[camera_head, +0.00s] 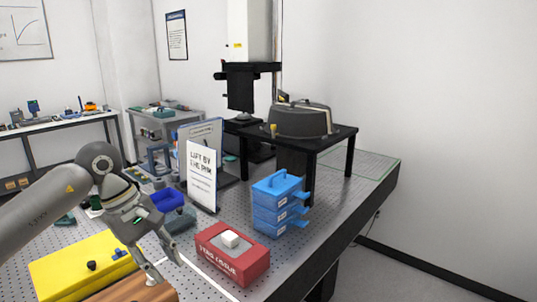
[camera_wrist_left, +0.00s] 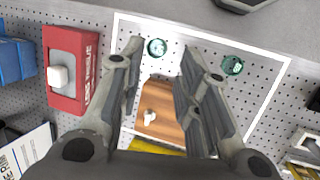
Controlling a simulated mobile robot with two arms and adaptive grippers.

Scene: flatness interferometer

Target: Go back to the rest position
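My left gripper (camera_head: 166,266) hangs over the perforated table (camera_head: 330,236) in the head view, its fingers pointing down. The left wrist view shows the same gripper (camera_wrist_left: 161,48) with its fingers spread apart and nothing between the tips. Beyond and between the fingers lies a brown wooden block (camera_wrist_left: 160,112) with a small white knob. Two green glass discs show near the fingertips, one left (camera_wrist_left: 157,47) and one right (camera_wrist_left: 232,65). My right gripper is in neither view.
A red box (camera_head: 233,254) with a white block on top stands right of the gripper. Blue stacked trays (camera_head: 280,205), an upright sign (camera_head: 201,175) and a black stand (camera_head: 330,139) are behind it. A yellow case (camera_head: 80,262) lies to the left. Bare table shows at right.

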